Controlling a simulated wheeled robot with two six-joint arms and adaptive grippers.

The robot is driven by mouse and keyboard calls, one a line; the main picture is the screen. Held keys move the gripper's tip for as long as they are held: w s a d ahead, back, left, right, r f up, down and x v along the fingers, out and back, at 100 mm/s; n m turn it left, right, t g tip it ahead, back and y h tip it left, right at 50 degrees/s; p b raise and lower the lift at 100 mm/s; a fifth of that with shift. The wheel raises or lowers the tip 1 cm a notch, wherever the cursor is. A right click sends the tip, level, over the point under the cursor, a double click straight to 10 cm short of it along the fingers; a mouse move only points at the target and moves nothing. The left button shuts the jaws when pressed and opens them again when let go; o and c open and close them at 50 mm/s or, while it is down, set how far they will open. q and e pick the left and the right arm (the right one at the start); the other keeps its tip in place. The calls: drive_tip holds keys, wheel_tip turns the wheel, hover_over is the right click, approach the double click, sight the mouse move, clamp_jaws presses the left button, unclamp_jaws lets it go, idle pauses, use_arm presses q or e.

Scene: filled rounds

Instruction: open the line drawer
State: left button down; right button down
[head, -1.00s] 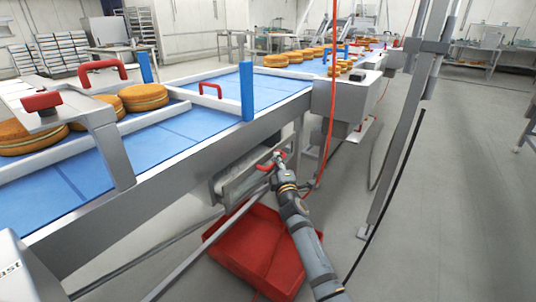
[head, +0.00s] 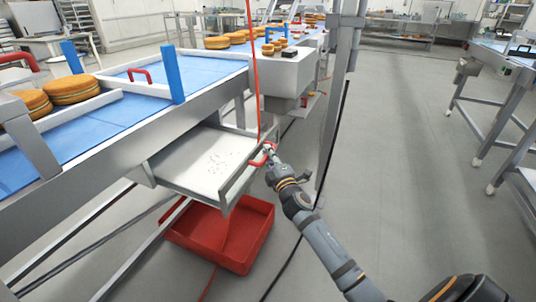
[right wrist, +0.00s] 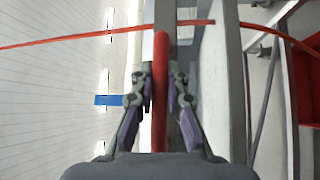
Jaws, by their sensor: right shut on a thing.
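The line drawer (head: 205,158) is a grey metal drawer under the blue conveyor. It stands well out from the line, and its pale floor shows with small crumbs on it. Its red handle (head: 262,154) is on the front panel. My right gripper (head: 269,152) is at this handle. In the right wrist view the red handle (right wrist: 160,90) runs between the two fingers of my right gripper (right wrist: 160,95), which are shut on it. My left gripper is not in view.
A red crate (head: 225,235) stands on the floor below the drawer. A red hose (head: 253,70) hangs close to the handle. A grey post (head: 340,75) stands right of the drawer. Filled rounds (head: 72,89) sit on the blue belt (head: 110,120).

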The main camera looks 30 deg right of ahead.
drive_tip(key=shift+s+d+f, duration=0.1)
idle(0.3)
drive_tip(key=c, duration=1.3)
unclamp_jaws()
drive_tip(key=shift+c, duration=0.2)
drive_tip(key=s+a+f, duration=0.1)
drive_tip(key=s, duration=1)
drive_tip(key=shift+s+a+f, duration=0.2)
drive_tip(key=shift+s+a, duration=0.1)
drive_tip(key=shift+s, duration=0.1)
